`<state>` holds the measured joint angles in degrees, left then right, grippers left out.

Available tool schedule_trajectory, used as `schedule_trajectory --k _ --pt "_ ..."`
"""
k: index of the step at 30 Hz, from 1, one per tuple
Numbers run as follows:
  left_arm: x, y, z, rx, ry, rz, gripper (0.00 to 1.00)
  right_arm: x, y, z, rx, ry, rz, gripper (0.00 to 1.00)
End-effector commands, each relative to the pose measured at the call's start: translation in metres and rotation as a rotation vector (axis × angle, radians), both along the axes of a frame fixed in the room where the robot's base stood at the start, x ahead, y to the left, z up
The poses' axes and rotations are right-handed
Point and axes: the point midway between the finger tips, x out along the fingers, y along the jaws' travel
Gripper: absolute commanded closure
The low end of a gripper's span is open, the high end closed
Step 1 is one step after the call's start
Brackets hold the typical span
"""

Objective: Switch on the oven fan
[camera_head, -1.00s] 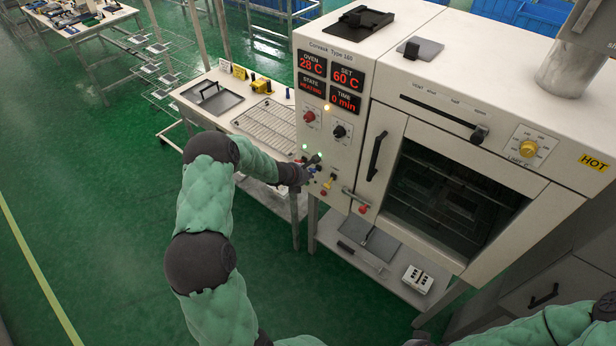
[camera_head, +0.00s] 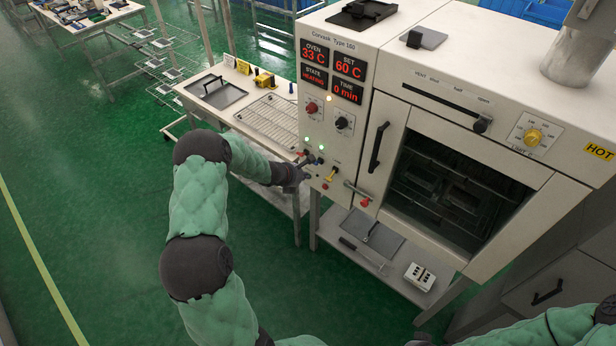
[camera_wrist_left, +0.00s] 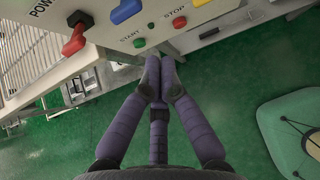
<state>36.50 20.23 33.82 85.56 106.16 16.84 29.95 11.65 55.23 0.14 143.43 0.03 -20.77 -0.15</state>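The oven (camera_head: 455,66) stands at right with its control panel (camera_head: 321,118) facing me; its display reads oven 33 C, set 60 C, heating, 0 min. Low on the panel are a yellow lever (camera_head: 331,174) and a blue control. No fan label is readable. My left gripper (camera_wrist_left: 160,76) has its fingertips together, empty, just below START; in the head view it is at the panel's lower left. My right gripper is out of view.
The oven door's dark window (camera_head: 450,190) is right of the panel. A side table with a wire rack (camera_head: 270,120) and tray (camera_head: 215,94) adjoins the panel's left. A lower shelf holds a white box (camera_head: 419,277). Open green floor lies at left.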

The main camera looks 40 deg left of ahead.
Motion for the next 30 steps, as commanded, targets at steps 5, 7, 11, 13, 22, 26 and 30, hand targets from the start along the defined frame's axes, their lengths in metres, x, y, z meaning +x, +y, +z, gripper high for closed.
schedule_trajectory --k 5,7,11,13,22,26,30 --pt "-0.023 0.001 0.027 -0.001 0.003 0.001 1.00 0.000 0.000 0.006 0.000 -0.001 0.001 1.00" --pt "-0.030 0.002 0.035 -0.001 0.003 0.001 1.00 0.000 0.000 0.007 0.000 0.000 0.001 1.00" --pt "-0.041 0.003 0.048 0.000 0.004 0.001 1.00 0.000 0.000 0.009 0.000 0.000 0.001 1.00" --pt "-0.045 0.003 0.052 -0.002 0.004 0.001 1.00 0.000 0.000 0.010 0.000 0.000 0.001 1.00" --pt "-0.049 0.003 0.056 -0.002 0.004 0.000 1.00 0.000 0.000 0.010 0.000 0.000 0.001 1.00" --pt "-0.049 0.003 0.056 -0.002 0.004 0.000 1.00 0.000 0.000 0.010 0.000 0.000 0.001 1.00" --pt "-0.049 0.003 0.056 -0.002 0.004 0.000 1.00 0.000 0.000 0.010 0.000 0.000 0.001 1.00"
